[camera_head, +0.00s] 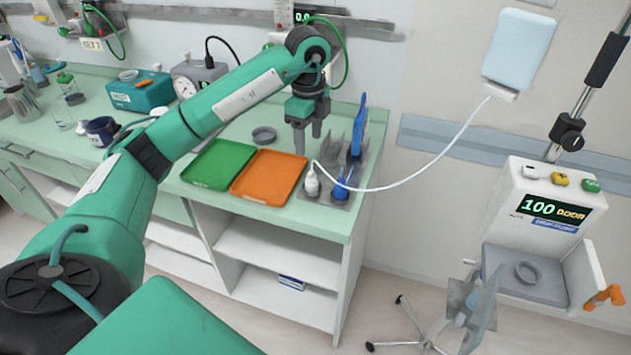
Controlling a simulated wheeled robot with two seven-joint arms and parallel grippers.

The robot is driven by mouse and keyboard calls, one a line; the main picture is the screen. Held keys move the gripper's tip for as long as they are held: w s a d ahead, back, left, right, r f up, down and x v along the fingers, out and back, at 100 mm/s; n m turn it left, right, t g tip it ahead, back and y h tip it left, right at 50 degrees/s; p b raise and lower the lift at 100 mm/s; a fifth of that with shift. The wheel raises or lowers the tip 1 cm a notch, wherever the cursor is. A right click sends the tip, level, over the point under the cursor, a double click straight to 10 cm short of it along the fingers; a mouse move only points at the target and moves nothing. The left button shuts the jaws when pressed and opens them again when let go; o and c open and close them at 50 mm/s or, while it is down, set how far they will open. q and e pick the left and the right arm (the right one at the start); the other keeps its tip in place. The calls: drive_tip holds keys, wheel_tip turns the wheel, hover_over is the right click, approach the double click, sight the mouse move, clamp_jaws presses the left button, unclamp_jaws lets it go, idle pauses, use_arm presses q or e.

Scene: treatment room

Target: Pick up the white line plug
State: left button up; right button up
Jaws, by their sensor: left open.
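The white line plug (312,182) stands upright on a grey holder (327,197) at the right end of the counter. A thin white line (430,165) runs from it up to the pale blue bag (520,50) on the wall. A blue plug (340,186) stands just to its right. My left gripper (309,138) points down above and slightly behind the white plug, open and empty, apart from it. My right gripper does not show.
A green tray (219,164) and an orange tray (269,177) lie left of the holder. A grey ring (263,135) lies behind them. Grey and blue upright plates (357,130) stand close right of my gripper. A pump unit (546,205) stands at the right.

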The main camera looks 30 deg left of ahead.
sight(311, 171)
use_arm(q)
wheel_tip(311, 171, down, 6)
drive_tip(key=shift+f, duration=0.15)
drive_tip(key=shift+f+p, duration=0.3)
drive_tip(key=shift+f, duration=0.05)
drive_tip(key=shift+d+f, duration=0.1)
drive_tip(key=shift+f, duration=0.4)
drive_tip(key=f, duration=0.1)
drive_tip(key=f+p, duration=0.1)
drive_tip(key=f, duration=0.1)
drive_tip(key=shift+w+f, duration=0.25)
drive_tip(key=shift+f, duration=0.55)
drive_tip(key=c, duration=1.1)
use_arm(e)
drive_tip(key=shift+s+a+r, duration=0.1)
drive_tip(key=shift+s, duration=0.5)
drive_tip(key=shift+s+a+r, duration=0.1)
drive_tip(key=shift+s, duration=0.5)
